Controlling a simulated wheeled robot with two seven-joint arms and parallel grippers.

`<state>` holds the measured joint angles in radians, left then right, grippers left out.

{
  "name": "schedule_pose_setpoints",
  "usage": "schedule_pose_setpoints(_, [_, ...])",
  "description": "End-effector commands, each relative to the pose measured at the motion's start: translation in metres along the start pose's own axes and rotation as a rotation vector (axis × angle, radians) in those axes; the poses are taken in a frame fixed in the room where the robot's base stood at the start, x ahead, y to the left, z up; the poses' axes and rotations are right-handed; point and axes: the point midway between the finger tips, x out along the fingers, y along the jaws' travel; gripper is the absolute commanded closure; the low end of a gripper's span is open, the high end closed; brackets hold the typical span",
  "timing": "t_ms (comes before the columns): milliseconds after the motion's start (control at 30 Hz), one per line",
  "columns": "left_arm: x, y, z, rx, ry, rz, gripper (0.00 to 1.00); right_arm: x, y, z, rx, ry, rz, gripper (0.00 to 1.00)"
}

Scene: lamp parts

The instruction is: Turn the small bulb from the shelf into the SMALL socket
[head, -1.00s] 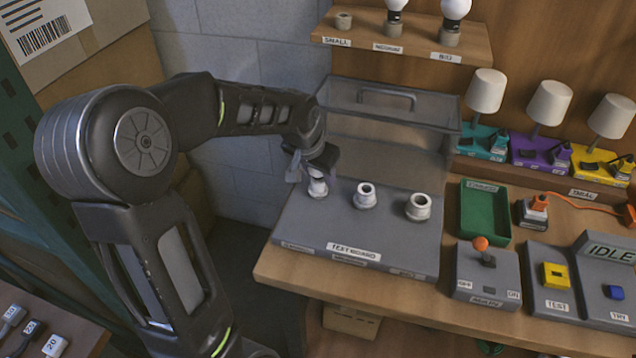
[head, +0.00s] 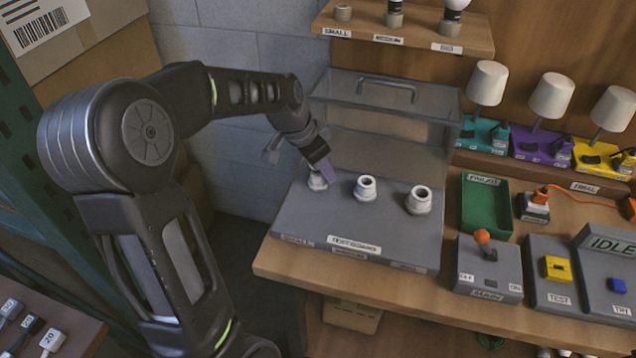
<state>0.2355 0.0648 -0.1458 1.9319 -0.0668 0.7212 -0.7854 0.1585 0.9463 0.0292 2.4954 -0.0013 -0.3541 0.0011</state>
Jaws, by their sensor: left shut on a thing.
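My left gripper (head: 312,160) is tilted over the left end of the grey test board and is shut on the small bulb, which the fingers hide. The leftmost white socket (head: 317,182) is right below the fingers, on the board side labelled SMALL. I cannot tell how far the bulb sits in it. The small holder (head: 343,13) on the shelf stands empty above its SMALL label. My right gripper is not in view.
Two larger empty sockets, the middle one (head: 365,188) and the right one (head: 419,200), stand on the test board (head: 345,222). A clear cover with a handle (head: 388,90) stands behind. The shelf (head: 408,32) overhangs above. A green tray (head: 484,207) and a lever box (head: 487,268) are right.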

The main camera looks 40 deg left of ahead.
Motion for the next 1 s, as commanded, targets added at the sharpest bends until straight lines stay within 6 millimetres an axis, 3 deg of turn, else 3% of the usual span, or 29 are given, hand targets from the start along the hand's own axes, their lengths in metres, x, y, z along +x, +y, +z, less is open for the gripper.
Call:
schedule_pose_setpoints(300, [0.003, 0.003, 0.002, 0.154, 0.000, 0.067, 0.93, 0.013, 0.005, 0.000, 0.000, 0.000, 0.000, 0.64])
schedule_pose_setpoints(767, [0.003, 0.003, 0.002, 0.192, 0.001, 0.081, 0.93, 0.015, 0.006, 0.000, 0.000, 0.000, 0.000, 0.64])
schedule_pose_setpoints(1000, [0.004, 0.004, 0.003, 0.378, 0.007, 0.158, 0.93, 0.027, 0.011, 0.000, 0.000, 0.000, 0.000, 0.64])
